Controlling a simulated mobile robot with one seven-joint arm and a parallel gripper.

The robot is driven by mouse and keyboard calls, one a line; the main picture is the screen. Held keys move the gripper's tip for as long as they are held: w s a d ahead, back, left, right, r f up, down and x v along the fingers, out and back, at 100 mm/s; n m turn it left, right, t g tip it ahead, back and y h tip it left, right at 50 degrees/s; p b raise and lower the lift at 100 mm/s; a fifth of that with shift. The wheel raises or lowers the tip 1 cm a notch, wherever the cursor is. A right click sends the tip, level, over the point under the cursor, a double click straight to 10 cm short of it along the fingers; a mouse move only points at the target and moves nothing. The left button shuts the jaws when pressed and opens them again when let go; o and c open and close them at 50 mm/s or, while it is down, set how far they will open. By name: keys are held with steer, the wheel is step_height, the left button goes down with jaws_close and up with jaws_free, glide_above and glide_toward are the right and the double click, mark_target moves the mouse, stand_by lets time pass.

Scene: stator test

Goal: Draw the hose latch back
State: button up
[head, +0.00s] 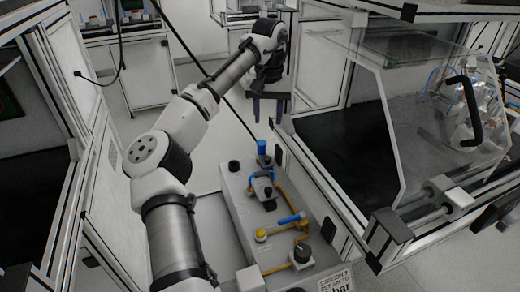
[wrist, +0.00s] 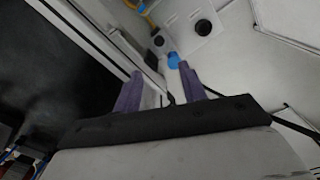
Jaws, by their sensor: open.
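The unit (head: 228,205) below my arm carries hose fittings on its top. A blue cylindrical fitting (head: 262,147) stands at its far end. Nearer is a grey clamp-like part (head: 262,186) with a dark tip, beside a yellow-brown pipe; I cannot tell for sure which part is the hose latch. My gripper (head: 268,108) is open and empty, its purple fingers pointing down beyond the far end of the unit, apart from it. In the wrist view the blue fitting (wrist: 173,60) shows between the fingers (wrist: 161,90), farther off.
A clear-windowed enclosure (head: 400,110) stands close on the right. Open floor lies left of the unit.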

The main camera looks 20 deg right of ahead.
mark_target(268, 158)
step_height(268, 158, down, 14)
steer(key=shift+r+p, duration=0.2)
steer(key=shift+p, duration=0.15)
jaws_close()
stand_by(0.3)
